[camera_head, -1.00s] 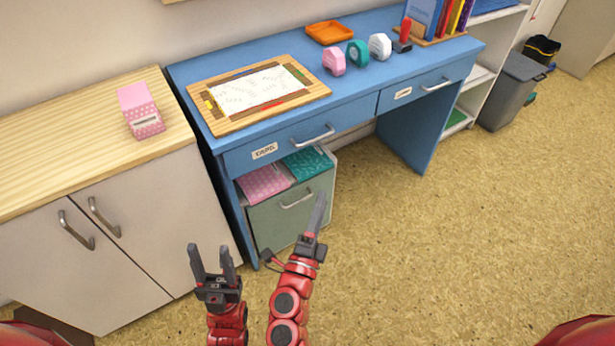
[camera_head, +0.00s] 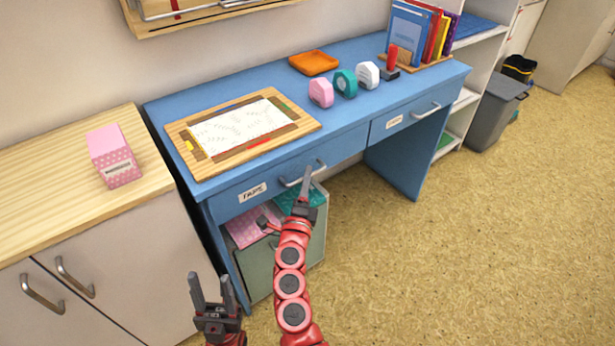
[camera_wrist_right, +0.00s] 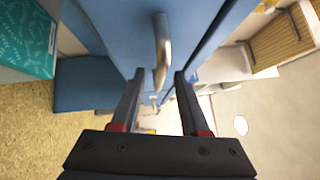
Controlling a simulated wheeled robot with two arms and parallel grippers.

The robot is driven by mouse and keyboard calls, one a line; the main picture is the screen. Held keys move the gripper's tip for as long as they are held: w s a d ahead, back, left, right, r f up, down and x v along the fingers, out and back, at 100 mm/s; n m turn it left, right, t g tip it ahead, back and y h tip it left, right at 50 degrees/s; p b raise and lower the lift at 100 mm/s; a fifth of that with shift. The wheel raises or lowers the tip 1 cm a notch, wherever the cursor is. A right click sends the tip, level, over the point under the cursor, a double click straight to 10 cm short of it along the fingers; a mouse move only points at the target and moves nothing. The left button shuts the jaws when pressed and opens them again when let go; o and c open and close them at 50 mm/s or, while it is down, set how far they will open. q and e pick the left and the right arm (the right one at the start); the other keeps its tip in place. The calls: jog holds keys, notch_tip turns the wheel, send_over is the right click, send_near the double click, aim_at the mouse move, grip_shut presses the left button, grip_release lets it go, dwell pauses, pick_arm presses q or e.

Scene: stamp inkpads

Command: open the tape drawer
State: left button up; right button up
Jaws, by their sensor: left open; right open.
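The tape drawer (camera_head: 230,203) is the left drawer of the blue desk, with a "TAPE" label (camera_head: 252,192) on its front. It is shut. Its silver bar handle (camera_head: 303,174) also shows in the right wrist view (camera_wrist_right: 161,42). My right gripper (camera_head: 305,180) is open at the handle. In the wrist view the handle's lower end lies at the gap between its fingertips (camera_wrist_right: 160,76); I cannot tell whether they touch it. My left gripper (camera_head: 212,284) is open and empty, low in front of the desk's left end.
A second drawer (camera_head: 385,125) is shut at right. A green cabinet (camera_head: 262,275) stands under the tape drawer. A wooden-topped cupboard (camera_head: 50,165) stands left.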

jog(key=shift+x, duration=0.8)
grip_shut()
dwell(0.9)
